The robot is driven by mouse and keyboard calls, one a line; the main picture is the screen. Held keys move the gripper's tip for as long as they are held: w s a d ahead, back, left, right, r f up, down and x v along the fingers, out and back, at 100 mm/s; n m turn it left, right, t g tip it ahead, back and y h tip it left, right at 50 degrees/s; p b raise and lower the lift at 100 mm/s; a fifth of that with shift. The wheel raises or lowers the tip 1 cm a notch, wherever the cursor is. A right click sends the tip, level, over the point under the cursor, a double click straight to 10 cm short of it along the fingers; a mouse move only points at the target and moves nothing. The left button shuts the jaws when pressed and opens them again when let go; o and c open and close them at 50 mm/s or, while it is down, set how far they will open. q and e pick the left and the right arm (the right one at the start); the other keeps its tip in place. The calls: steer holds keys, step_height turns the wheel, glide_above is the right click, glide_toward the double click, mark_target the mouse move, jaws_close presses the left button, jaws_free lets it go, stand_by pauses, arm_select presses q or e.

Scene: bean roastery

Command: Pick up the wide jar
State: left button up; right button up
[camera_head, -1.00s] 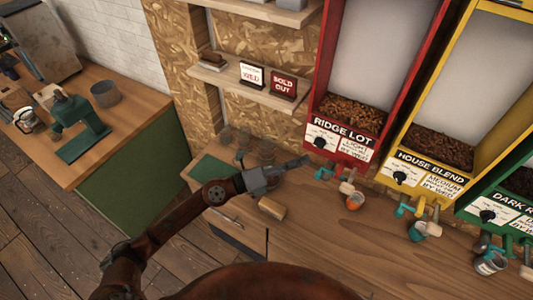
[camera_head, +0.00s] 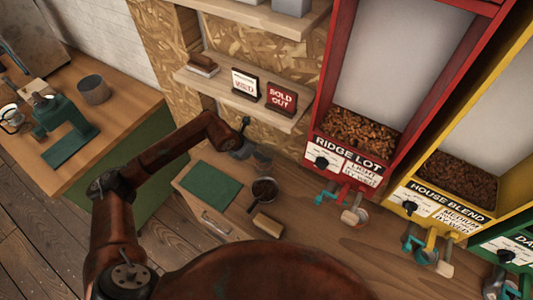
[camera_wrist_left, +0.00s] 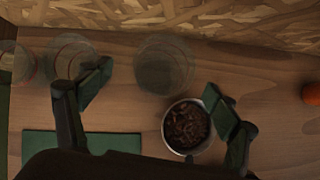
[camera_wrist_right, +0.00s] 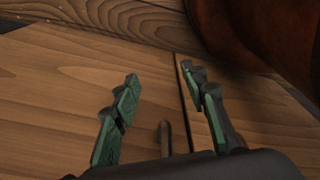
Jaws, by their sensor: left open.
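Three clear glass jars stand in a row on the counter in the left wrist view. The one that looks widest is the right jar (camera_wrist_left: 164,65); the middle jar (camera_wrist_left: 70,55) is a little smaller, and the left jar (camera_wrist_left: 20,65) is at the picture's edge. I cannot tell for sure which is the wide jar. My left gripper (camera_wrist_left: 160,100) is open, its fingers apart on the near side of the jars, holding nothing. In the head view, the left gripper (camera_head: 258,157) is below the sign shelf and the jars are hidden. My right gripper (camera_wrist_right: 163,110) is open and empty over wood.
A metal cup of beans (camera_wrist_left: 187,127) stands close to the right finger; it also shows in the head view (camera_head: 264,190). A green mat (camera_head: 210,185) and a tan block (camera_head: 267,225) lie nearby. The sign shelf (camera_head: 240,97) overhangs the back. Bean dispensers (camera_head: 345,155) stand right.

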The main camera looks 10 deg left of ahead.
arm_select(q)
steer(key=x, duration=0.2)
steer(key=p+x, duration=0.1)
steer(key=x, duration=0.3)
steer(key=shift+s+d+f+p, duration=0.15)
steer(key=shift+s+p, duration=0.2)
steer(key=shift+w+d+f, duration=0.1)
steer(key=shift+w+f, duration=0.1)
steer(key=shift+f, duration=0.3)
steer(key=shift+w+f, duration=0.1)
steer(key=shift+f, duration=0.05)
steer(key=c, duration=1.3)
steer(key=shift+c, duration=0.4)
arm_select(e)
steer(key=s, duration=0.1)
steer(key=s+r, duration=0.1)
steer(key=s, duration=0.1)
steer(key=shift+s+d+r, duration=0.1)
steer(key=shift+s+r, duration=0.05)
steer(key=shift+r, duration=0.15)
